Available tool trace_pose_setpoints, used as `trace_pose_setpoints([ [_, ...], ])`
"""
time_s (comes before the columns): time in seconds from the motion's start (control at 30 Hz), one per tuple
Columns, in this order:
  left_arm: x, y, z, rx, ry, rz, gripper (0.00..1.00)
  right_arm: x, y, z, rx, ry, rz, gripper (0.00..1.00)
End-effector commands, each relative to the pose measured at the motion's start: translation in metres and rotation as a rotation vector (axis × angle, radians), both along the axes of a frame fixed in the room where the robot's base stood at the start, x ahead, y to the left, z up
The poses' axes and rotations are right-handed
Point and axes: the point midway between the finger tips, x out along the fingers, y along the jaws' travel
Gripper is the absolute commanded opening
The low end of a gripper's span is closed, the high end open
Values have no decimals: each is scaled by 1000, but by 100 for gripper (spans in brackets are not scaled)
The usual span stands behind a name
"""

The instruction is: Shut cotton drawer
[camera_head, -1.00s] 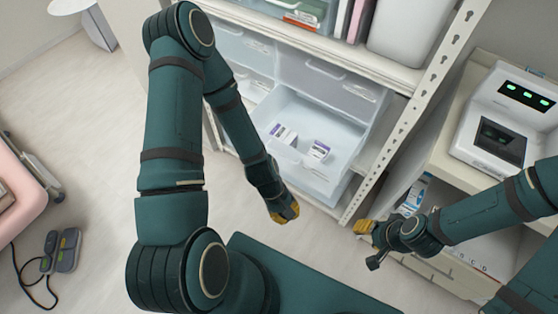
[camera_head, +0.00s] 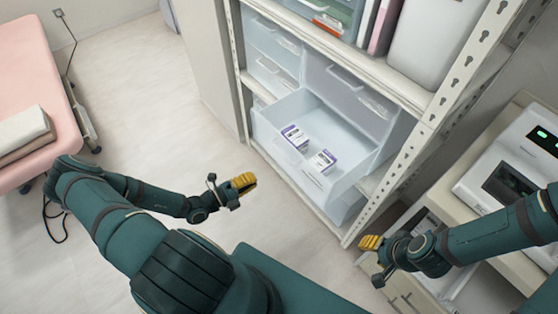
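An open translucent drawer (camera_head: 335,185) juts out from the lower part of the shelf unit. Two small white and purple boxes lie in it: one at the left (camera_head: 294,137) and one nearer the front (camera_head: 322,161). I cannot read their labels. My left gripper (camera_head: 243,184), with yellow fingertips, is in front of and to the left of the drawer, apart from it, and holds nothing visible. My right gripper (camera_head: 371,243) is right of and below the drawer, near the shelf post, also apart. The finger gaps of both are too small to judge.
Closed translucent drawers (camera_head: 348,100) sit behind and above the open one. A perforated metal post (camera_head: 433,130) stands right of it. A white device (camera_head: 510,185) is on a cabinet at the right. A pink bed (camera_head: 45,75) is at the left. Floor between is clear.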

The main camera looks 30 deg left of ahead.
Motion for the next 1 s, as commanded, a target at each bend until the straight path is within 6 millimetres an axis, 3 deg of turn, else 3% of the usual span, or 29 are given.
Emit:
trace_pose_setpoints([
  [0.1,-1,19,-2,-55,2,81,0,0,0,-1,0,0,1,47],
  [0.2,3,22,-2,-69,1,96,0,0,0,-1,0,0,1,47],
  [0.37,21,13,-2,-68,0,93,0,0,0,-4,0,-1,1,47],
  [0.8,99,-20,-2,-66,1,90,0,3,0,-16,-1,-6,-1,47],
  [1.0,120,-29,-2,-62,2,91,0,4,0,-19,-1,-9,-1,47],
])
